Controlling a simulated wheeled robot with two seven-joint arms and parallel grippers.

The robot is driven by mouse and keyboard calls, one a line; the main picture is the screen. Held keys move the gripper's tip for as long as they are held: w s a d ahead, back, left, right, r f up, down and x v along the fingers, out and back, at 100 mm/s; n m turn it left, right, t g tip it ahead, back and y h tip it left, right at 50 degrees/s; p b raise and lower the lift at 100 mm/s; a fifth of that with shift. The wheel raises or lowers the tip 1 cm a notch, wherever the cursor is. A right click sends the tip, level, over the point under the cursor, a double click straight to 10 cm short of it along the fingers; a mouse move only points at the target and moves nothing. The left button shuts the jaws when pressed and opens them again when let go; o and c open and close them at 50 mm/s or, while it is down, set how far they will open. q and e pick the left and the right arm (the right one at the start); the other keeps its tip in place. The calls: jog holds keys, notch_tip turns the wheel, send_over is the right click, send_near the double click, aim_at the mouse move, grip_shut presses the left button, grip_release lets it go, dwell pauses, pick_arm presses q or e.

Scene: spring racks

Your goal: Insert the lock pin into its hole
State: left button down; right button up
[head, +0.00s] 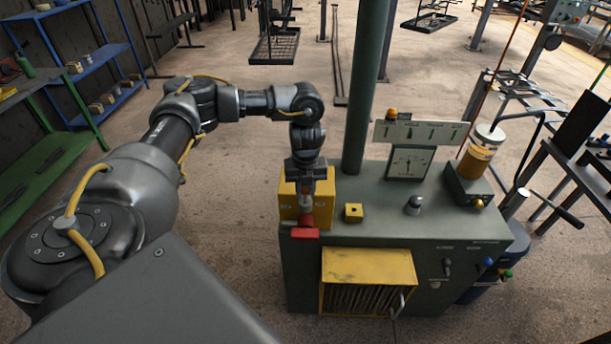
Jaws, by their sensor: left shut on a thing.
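My left gripper (306,204) points down in front of a yellow block (289,208) at the left end of the green machine top (386,228). It is shut on the lock pin, which is mostly hidden by the fingers. A red piece (304,234) shows just below the fingertips at the machine's front edge; I take it to be part of the pin. The pin's hole cannot be made out. A small yellow block with a dark spot on top (353,213) stands to the right of the gripper, apart from it. My right gripper is not in view.
A thick green post (367,90) rises behind the gripper. A gauge panel (409,162), a dark knob (414,204) and an amber cylinder (480,152) stand further right. A yellow vented box (367,280) juts from the machine's front. A blue shelf (95,62) is at far left.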

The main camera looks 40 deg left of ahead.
pick_arm(q)
jog(key=shift+f+b, duration=0.65)
jog(key=shift+f, duration=0.5)
jog(key=c, duration=1.1)
grip_release()
jog(key=shift+o, duration=0.2)
jog(key=shift+r, duration=0.1)
notch_tip(320, 180, up, 11)
jog(key=shift+f, duration=0.15)
